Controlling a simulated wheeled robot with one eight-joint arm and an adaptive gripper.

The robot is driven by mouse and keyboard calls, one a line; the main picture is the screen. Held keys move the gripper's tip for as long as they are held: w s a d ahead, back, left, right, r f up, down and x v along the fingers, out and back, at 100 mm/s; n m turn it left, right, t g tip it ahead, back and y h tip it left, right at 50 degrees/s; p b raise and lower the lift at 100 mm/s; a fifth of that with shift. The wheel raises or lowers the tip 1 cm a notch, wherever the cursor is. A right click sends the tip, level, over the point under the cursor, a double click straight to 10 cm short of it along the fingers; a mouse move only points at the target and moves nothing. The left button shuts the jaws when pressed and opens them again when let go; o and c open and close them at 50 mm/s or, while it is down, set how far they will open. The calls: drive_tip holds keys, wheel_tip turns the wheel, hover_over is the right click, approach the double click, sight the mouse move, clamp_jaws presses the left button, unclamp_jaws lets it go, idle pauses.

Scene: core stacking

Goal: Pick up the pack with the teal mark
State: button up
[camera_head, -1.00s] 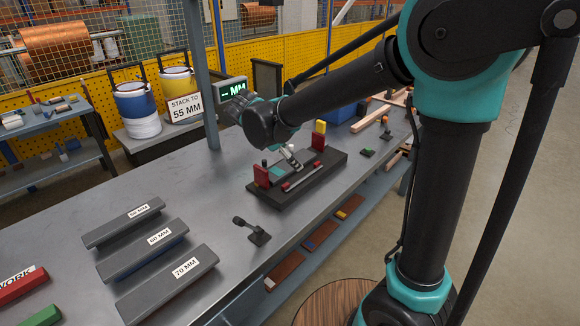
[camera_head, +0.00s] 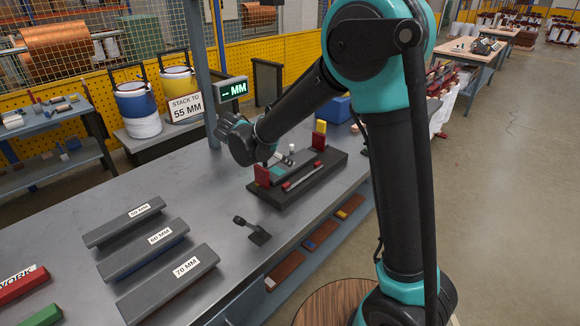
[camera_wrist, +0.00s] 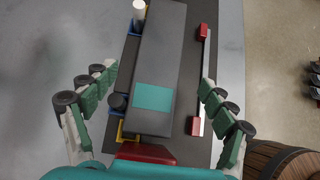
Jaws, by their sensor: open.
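The pack with the teal mark is a long dark grey bar (camera_wrist: 160,55) with a teal square (camera_wrist: 154,97) on its top. Contact with the bar cannot be told.
The fixture carries a red block (camera_head: 262,175), a yellow-topped block (camera_head: 320,130) and a red-ended rod (camera_head: 301,177). A white cylinder (camera_wrist: 139,12) stands beside the bar. Labelled grey bars (camera_head: 168,282) lie at the front left. A small black lever stand (camera_head: 257,234) is near the edge.

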drive_tip(key=shift+x, duration=3.1)
drive_tip(key=shift+a, duration=0.1)
clamp_jaws()
